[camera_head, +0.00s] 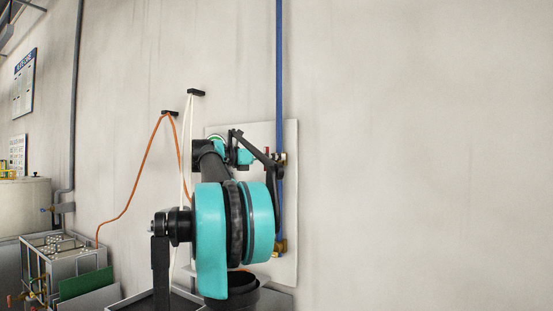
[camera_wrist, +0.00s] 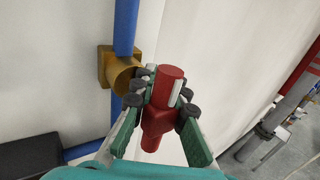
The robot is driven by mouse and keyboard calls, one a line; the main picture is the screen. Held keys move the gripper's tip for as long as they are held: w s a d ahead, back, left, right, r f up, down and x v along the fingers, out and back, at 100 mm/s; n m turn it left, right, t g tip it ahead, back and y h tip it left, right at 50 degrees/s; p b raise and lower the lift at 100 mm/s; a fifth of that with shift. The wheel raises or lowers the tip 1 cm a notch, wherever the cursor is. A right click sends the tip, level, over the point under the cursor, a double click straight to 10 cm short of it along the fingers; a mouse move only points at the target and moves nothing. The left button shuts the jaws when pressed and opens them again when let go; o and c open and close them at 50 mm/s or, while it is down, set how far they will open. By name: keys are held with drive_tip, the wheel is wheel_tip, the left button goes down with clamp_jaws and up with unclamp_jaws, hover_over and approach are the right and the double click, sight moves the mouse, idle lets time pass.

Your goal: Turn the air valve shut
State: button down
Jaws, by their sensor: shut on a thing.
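The air valve has a brass body (camera_wrist: 122,72) on a blue pipe (camera_wrist: 126,25) against a pale panel, in the wrist view. Its red handle (camera_wrist: 160,118) stands just right of the brass body, a thick bar with a pale strip along one side. My gripper (camera_wrist: 163,92) has its teal fingers with black pads on both sides of the handle and is shut on it. In the head view, the valve (camera_head: 281,158) shows small on the blue pipe, with my arm reaching to it and hiding part of it.
A second brass fitting (camera_head: 280,247) sits lower on the pipe. Orange and white hoses (camera_head: 138,186) hang from wall hooks left of my arm. A metal bench with parts (camera_head: 62,256) stands at the left. The wall on the right is bare.

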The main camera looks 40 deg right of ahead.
drive_tip(key=shift+m, duration=0.3)
drive_tip(key=shift+w+a+f+m+t+y, duration=0.15)
drive_tip(key=shift+f+m+t+y, duration=0.35)
drive_tip(key=shift+m+t+y, duration=1)
drive_tip(key=shift+w+f+m+t+y, duration=0.35)
drive_tip(key=shift+m+t+y, duration=0.65)
drive_tip(key=shift+m, duration=1.05)
drive_tip(key=shift+w+a+f+m+t+y, duration=0.1)
drive_tip(key=shift+f+m+t+y, duration=0.5)
drive_tip(key=shift+m+t+y, duration=0.9)
drive_tip(key=shift+m+h, duration=0.35)
drive_tip(key=shift+h, duration=0.05)
drive_tip(key=c, duration=1.6)
unclamp_jaws()
drive_tip(key=v, duration=1.2)
